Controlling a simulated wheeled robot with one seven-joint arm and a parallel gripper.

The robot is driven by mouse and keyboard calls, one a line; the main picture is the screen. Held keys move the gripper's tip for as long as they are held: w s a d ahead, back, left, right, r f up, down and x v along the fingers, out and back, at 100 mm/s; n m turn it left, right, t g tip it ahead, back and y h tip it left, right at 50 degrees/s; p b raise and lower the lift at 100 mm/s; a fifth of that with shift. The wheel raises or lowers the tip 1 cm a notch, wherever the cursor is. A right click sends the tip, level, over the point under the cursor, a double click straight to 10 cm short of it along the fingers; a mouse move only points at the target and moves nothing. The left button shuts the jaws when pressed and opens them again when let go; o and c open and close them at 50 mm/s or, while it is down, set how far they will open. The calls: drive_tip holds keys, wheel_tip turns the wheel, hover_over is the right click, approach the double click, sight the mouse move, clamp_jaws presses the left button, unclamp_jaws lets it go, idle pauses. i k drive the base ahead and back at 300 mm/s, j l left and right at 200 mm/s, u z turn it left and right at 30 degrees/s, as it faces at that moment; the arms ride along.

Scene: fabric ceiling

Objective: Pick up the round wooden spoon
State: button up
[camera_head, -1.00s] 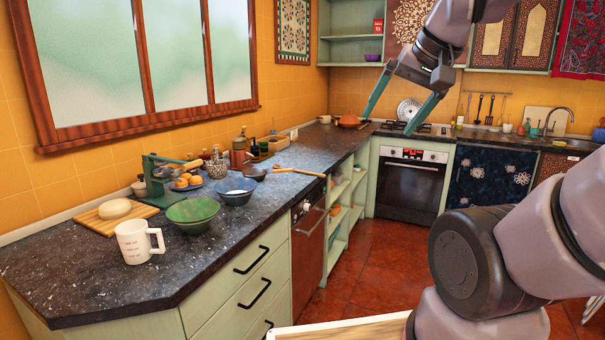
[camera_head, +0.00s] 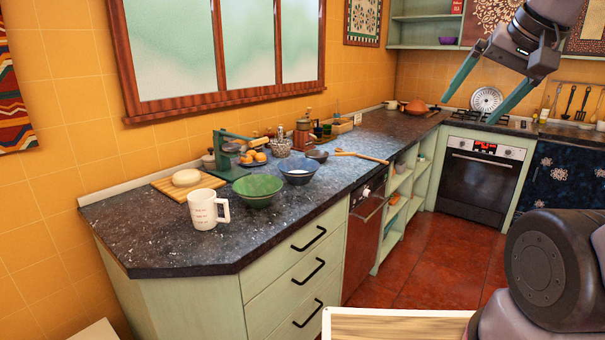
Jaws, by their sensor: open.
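The wooden spoon (camera_head: 361,155) lies on the dark speckled counter (camera_head: 150,236), to the right of the bowls and close to the counter's front edge. It is light brown and small in the picture, so the exact shape of its head is hard to tell. My gripper (camera_head: 481,112) is at the upper right, raised in the air, with its two green fingers spread wide and nothing between them. It appears well to the right of the spoon and apart from it.
A green bowl (camera_head: 258,191), a blue bowl (camera_head: 299,170) and a white measuring cup (camera_head: 207,208) stand left of the spoon. A green press (camera_head: 231,154), oranges (camera_head: 253,156) and a cutting board (camera_head: 190,187) are behind. Red floor (camera_head: 425,265) lies open before the cabinets.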

sight(359, 156)
drive_tip(key=i+l, duration=0.85)
drive_tip(key=i, duration=0.25)
drive_tip(key=i+l+u, duration=0.15)
drive_tip(key=i+l, duration=0.65)
drive_tip(key=i, duration=0.25)
